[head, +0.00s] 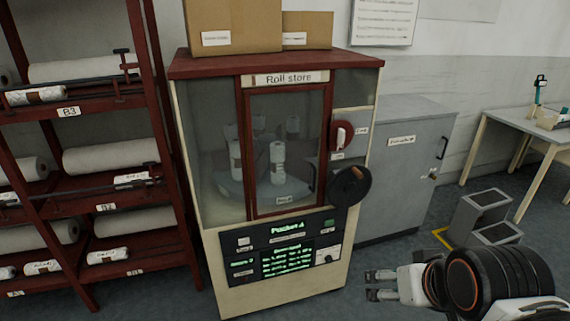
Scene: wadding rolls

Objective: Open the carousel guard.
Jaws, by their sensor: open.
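The carousel guard (253,153) is a red-framed clear door on the front of the Roll store cabinet (185,164). It looks shut. Behind it, white rolls (278,163) stand on a round carousel plate (238,189). A small label sits low on the guard near its right edge; a handle cannot be made out clearly. A red round switch with a white lever (341,135) and a black disc (350,187) are to the right of the guard. My gripper (367,285) is open and empty at the lower right, apart from the cabinet and below the guard.
A panel with green text (287,250) is below the guard. Cardboard boxes (234,24) sit on top of the cabinet. A red rack with rolls (83,105) stands left, a grey cabinet (405,165) right. A grey step (480,215) is on the floor behind my arm.

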